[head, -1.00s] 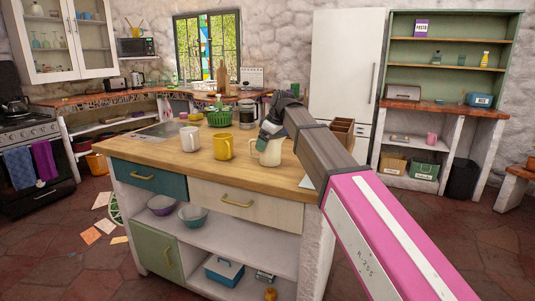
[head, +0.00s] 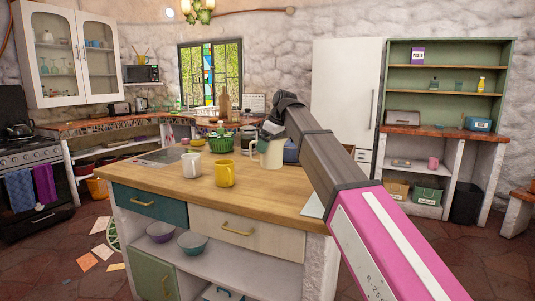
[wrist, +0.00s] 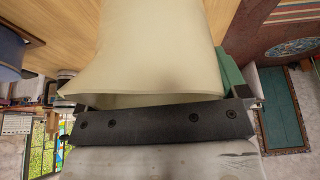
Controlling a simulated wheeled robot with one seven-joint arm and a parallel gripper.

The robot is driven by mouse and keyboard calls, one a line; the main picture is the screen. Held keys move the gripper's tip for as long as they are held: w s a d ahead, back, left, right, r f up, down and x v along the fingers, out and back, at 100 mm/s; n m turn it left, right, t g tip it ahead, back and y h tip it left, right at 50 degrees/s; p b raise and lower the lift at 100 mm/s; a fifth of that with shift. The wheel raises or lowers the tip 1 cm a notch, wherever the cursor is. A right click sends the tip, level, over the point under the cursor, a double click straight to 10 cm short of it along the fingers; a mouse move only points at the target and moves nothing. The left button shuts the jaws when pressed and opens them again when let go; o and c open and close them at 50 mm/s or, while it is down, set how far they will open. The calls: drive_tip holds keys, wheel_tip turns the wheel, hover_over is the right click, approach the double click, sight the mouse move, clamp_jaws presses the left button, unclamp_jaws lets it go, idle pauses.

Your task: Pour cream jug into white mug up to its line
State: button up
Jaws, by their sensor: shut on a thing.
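The cream jug (head: 271,154) is held by my gripper (head: 266,132), which is shut on it at the right of the white mug. The jug looks upright and raised above the wooden counter. It fills the upper middle of the wrist view (wrist: 150,50), close to the dark gripper bar. The white mug (head: 191,168) stands upright on the counter to the left, apart from the jug. Its line and inside cannot be made out. The jug's contents are hidden.
A yellow mug (head: 225,174) stands just right of the white mug, between it and the jug. A green basket (head: 220,143) is behind them. A blue pot (head: 292,151) stands behind the jug. The front of the wooden counter (head: 265,194) is clear.

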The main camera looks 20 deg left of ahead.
drive_tip(key=shift+r, duration=0.15)
drive_tip(key=o, duration=0.7)
drive_tip(key=c, duration=0.6)
drive_tip(key=shift+w+a+r, duration=0.1)
drive_tip(key=shift+w+a, duration=0.05)
drive_tip(key=shift+a, duration=0.2)
drive_tip(key=a+r, duration=0.2)
drive_tip(key=a, duration=1.3)
drive_tip(key=a+r, duration=0.1)
drive_tip(key=a, duration=1.4)
drive_tip(key=a+r, duration=0.2)
drive_tip(key=a, duration=1.3)
drive_tip(key=shift+w+r, duration=0.25)
drive_tip(key=shift+r, duration=0.05)
